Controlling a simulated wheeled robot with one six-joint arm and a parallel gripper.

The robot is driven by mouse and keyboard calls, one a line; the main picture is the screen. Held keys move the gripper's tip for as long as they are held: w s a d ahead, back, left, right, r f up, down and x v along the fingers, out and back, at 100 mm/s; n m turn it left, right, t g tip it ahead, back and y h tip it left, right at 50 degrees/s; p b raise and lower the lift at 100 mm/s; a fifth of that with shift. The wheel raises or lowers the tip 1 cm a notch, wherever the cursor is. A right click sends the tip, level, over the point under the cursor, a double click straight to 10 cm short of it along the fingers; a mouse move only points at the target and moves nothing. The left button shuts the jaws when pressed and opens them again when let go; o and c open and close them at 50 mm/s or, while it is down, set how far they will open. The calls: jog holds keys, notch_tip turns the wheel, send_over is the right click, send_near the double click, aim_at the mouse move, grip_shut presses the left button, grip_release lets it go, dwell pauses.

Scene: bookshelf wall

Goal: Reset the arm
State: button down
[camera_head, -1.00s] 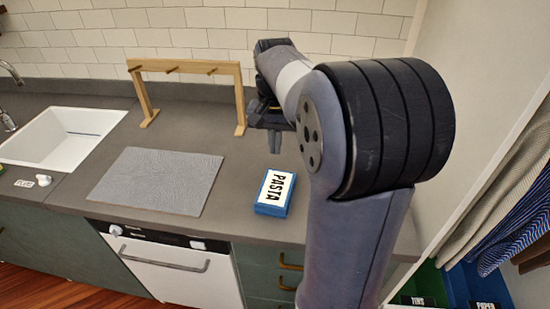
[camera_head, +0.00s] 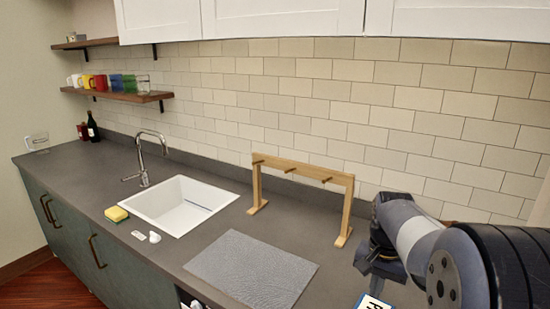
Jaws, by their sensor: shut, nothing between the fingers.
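My arm (camera_head: 420,240) reaches in at the lower right of the head view, over the grey counter. My gripper (camera_head: 377,286) hangs at its end, pointing down, shut and empty. Just below it in the picture, a blue box with a white label (camera_head: 370,303) is mostly cut off by the bottom edge.
A wooden peg rack (camera_head: 347,205) stands left of my arm, behind a grey mat (camera_head: 250,268). Further left are a white sink (camera_head: 185,204), a tap (camera_head: 143,165) and a sponge (camera_head: 116,214). Mugs (camera_head: 100,82) stand on a shelf; white cabinets (camera_head: 280,18) hang above.

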notch_tip(320, 180, down, 3)
jog(key=shift+f, duration=0.15)
jog(key=shift+w+r+b, duration=0.1)
jog(key=shift+r+b, duration=0.25)
jog(key=shift+b, duration=0.15)
jog(key=shift+r+p, duration=0.95)
jog(key=shift+r, duration=0.65)
